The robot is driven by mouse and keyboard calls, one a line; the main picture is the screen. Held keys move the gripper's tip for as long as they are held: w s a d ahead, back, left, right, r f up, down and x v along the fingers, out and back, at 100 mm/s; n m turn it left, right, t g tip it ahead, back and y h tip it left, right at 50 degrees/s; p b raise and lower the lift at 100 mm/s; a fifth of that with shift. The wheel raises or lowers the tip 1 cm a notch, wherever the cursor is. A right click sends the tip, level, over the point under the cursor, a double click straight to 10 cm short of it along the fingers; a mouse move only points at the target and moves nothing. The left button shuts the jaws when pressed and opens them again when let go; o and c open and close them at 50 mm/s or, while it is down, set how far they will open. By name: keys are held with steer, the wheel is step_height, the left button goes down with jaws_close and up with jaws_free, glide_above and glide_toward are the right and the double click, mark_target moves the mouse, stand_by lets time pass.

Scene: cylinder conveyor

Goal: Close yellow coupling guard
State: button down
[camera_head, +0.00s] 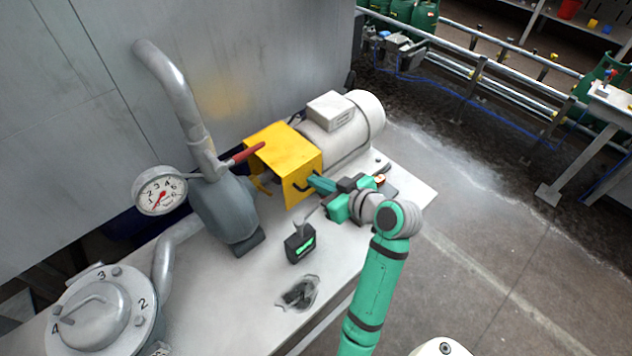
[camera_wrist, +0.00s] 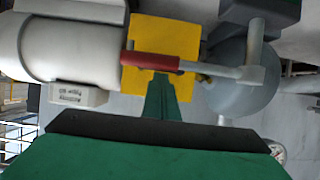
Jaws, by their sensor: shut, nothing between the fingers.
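The yellow coupling guard (camera_head: 284,155) is a box-like cover between the white motor and the grey pump. Its front face hangs down toward the table, with a dark handle on it. My gripper (camera_head: 312,184) is shut and empty, with its fingertips at the front face of the guard beside the handle. I cannot tell whether they touch. In the wrist view the guard (camera_wrist: 160,35) is behind the narrow green fingers (camera_wrist: 161,82), and a red lever (camera_wrist: 150,61) crosses in front of it.
The motor (camera_head: 345,130) is right of the guard and the pump (camera_head: 226,208) left. The red-handled lever (camera_head: 247,153) reaches over the guard's left side. A small black device (camera_head: 299,244) with a green display sits on the table in front. A gauge (camera_head: 160,190) stands further left.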

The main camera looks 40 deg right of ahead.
mark_target(303, 165)
steer(key=r, duration=0.2)
steer(key=w+r, duration=0.1)
steer(key=r, duration=0.1)
steer(key=v, duration=1)
